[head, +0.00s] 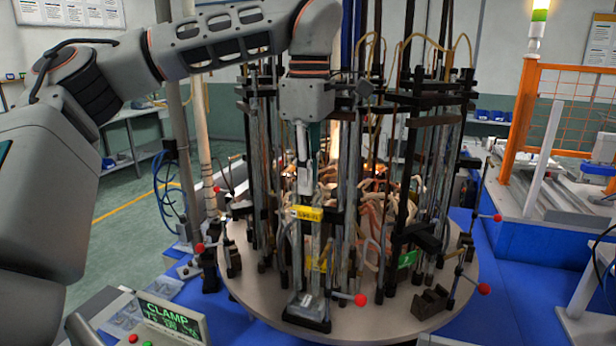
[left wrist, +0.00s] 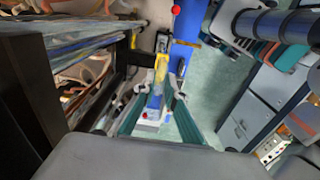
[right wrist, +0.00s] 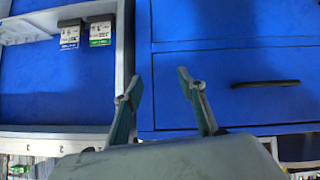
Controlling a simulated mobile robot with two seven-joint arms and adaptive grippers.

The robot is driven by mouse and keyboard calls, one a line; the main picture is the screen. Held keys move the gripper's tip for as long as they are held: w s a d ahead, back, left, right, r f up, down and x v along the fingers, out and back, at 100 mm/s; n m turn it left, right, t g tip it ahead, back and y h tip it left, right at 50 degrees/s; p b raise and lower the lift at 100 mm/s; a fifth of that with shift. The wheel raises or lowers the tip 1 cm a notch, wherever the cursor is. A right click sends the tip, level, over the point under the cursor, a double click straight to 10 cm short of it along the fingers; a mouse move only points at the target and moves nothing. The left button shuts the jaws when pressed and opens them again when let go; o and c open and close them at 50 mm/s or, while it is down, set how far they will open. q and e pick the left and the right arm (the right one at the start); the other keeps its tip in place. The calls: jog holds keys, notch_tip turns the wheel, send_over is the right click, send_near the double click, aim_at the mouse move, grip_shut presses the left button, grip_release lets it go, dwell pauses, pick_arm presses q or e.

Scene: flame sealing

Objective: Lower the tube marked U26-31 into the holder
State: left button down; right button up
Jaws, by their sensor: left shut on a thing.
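My left gripper (head: 303,158) points down at the front of the round rack and is shut on the upper part of a clear upright tube (head: 299,245). The tube carries a yellow label (head: 306,213) whose small print I cannot read surely. The tube's lower end is just above or in a black holder (head: 306,314) at the rack's front edge; I cannot tell if it is seated. In the left wrist view the tube's yellow label (left wrist: 161,68) shows beyond the fingers (left wrist: 156,95). My right gripper (right wrist: 157,82) is open and empty, seen only in the right wrist view.
Several tubes, black rods and clamps crowd the round plate (head: 250,285) behind the held tube. A red-knobbed lever (head: 360,299) is beside the holder. A control box marked CLAMP (head: 168,318) stands at front left. Blue drawers (right wrist: 235,85) lie below my right gripper.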

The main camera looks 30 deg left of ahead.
aim_at(308, 209)
pick_arm(q)
jog(key=shift+f+b, duration=0.35)
jog(key=shift+f, duration=1.5)
dwell(0.8)
jog(key=c, duration=2)
grip_release()
jog(key=shift+r, duration=0.1)
jog(key=shift+r+p, duration=0.35)
jog(key=shift+r, duration=1.8)
notch_tip(308, 209, up, 12)
jog(key=shift+d+r, duration=0.1)
jog(key=shift+d, duration=0.05)
jog(key=shift+s, duration=0.1)
